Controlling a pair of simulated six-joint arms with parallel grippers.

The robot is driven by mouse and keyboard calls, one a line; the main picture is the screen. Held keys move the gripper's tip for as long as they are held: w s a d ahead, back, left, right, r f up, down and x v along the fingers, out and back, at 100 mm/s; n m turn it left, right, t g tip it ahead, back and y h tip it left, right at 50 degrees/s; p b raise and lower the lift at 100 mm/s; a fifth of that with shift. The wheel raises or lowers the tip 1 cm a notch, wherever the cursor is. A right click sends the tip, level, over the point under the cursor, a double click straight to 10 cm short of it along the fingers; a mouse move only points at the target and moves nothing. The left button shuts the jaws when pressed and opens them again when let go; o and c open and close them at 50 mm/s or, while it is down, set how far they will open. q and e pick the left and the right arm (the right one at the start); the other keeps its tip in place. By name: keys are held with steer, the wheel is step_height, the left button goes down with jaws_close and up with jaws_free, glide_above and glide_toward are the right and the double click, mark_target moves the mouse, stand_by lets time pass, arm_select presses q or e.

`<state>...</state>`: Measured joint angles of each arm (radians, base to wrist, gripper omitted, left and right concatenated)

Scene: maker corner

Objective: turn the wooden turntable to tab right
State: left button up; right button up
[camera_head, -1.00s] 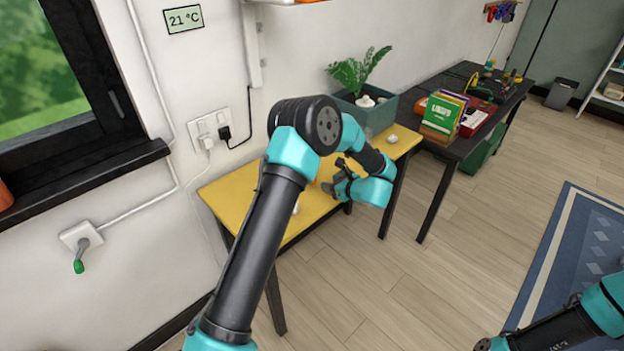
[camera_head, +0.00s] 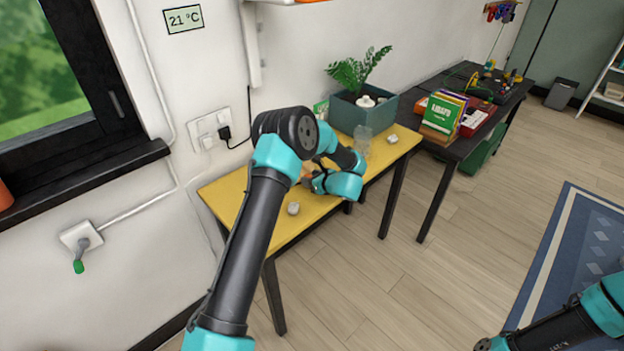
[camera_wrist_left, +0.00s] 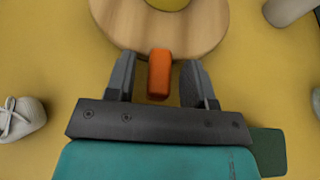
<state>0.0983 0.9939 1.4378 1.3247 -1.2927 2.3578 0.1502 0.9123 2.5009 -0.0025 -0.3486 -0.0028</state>
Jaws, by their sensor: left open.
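The wooden turntable (camera_wrist_left: 205,32) is a pale round disc at the top of the left wrist view, cut off by the frame edge. Its orange tab (camera_wrist_left: 159,76) sticks out from the rim toward my gripper. My left gripper (camera_wrist_left: 159,82) is open, with one finger on each side of the tab and visible gaps between. I cannot tell the height of the fingers relative to the tab. In the head view my left arm hides most of the turntable and the fingertips. My right gripper is not in view; only part of that arm shows at lower right.
The yellow table (camera_head: 226,197) holds a small whitish object (camera_head: 293,208) near the front, also in the left wrist view (camera_wrist_left: 20,120). A clear glass (camera_head: 362,142), another whitish object (camera_head: 391,139) and a teal planter (camera_head: 345,112) stand toward the right and back. A black table (camera_head: 460,146) adjoins.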

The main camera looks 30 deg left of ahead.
arm_select(q)
steer(key=shift+c, duration=0.5)
jaws_close()
steer(key=shift+w+d, duration=0.2)
steer(key=shift+w, duration=0.6)
steer(key=shift+o, duration=0.5)
jaws_free()
